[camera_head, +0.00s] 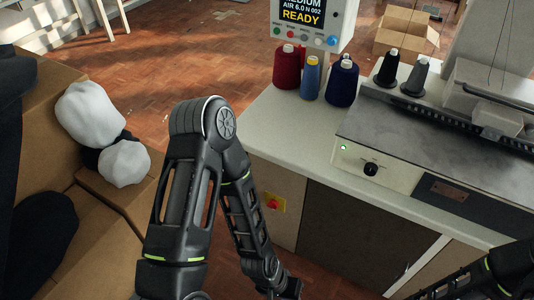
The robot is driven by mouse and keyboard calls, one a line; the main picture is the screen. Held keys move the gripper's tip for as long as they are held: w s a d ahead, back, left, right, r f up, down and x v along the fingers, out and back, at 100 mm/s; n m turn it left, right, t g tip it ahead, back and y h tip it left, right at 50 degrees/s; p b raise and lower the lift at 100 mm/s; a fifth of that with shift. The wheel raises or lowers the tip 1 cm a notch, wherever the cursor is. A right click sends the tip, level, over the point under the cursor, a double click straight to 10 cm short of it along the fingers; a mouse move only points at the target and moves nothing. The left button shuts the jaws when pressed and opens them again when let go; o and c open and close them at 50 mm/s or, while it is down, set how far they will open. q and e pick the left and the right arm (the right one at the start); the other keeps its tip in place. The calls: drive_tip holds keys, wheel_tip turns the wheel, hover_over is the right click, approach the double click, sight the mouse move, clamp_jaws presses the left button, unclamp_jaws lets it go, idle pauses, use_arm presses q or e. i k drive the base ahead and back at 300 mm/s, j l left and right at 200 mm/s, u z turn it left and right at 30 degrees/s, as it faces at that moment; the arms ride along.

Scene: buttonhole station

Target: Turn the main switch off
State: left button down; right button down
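A red knob on a yellow plate (272,203), which looks like the main switch, is on the beige front panel of the cabinet under the worktop. The direction its handle points is too small to tell. My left arm comes down in front of the cabinet, its forearm just left of the switch and partly close to it in the picture. The forearm ends at the bottom edge, and my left gripper is not visible there. My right arm enters at the bottom right corner, and its gripper is out of the picture.
Thread spools (311,80) stand below a display box (304,30) reading READY. Cardboard boxes (112,190) with white bundles (90,112) are at left.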

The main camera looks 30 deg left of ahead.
sight(273, 205)
drive_tip(key=u, duration=0.8)
